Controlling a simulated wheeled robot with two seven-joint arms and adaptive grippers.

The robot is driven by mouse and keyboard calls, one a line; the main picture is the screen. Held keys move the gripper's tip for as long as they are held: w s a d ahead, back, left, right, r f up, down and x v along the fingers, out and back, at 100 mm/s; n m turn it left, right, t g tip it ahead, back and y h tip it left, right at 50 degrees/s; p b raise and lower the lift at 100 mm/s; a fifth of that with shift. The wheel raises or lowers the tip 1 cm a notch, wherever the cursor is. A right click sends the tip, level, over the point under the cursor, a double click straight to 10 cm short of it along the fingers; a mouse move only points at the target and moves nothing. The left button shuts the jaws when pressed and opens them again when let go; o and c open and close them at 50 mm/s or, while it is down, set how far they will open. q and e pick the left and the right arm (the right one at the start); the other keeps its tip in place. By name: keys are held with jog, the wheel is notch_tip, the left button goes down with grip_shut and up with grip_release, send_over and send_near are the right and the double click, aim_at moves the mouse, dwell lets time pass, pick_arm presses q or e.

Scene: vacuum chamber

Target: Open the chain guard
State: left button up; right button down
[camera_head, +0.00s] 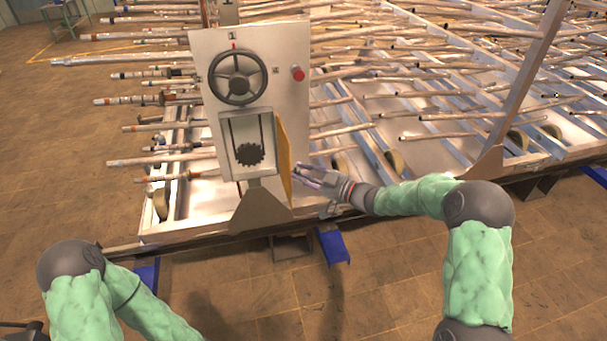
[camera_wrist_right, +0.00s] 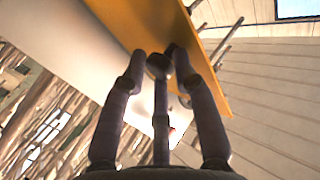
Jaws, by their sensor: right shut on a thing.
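The chain guard (camera_head: 284,160) is a yellow-orange panel at the right side of the grey box on the control panel. It stands swung out, nearly edge-on to the head camera, and the box's front is uncovered, showing a dark sprocket (camera_head: 249,154) and chain. My right gripper (camera_head: 299,172) is at the guard's right side, shut on it. In the right wrist view the dark fingers (camera_wrist_right: 161,62) meet at the lower edge of the orange guard (camera_wrist_right: 205,75); the exact contact is partly hidden. My left arm shows at lower left, but its gripper cannot be made out.
A dark handwheel (camera_head: 238,77) and a red button (camera_head: 298,73) are on the panel above the box. Racks of long rods (camera_head: 430,85) extend behind and to both sides. A low frame rail runs along the front; the tiled floor (camera_head: 390,290) before it is open.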

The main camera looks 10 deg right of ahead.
jog(key=shift+w+d+r, duration=0.4)
jog(key=shift+w+r, duration=0.05)
jog(key=shift+r, duration=0.25)
jog(key=c, duration=1)
grip_release()
jog(key=shift+w, duration=0.1)
jog(key=shift+w+a+f, duration=0.2)
jog(key=shift+a+f, duration=0.05)
jog(key=shift+s+f, duration=0.1)
jog(key=shift+f, duration=0.05)
jog(key=v, duration=1.2)
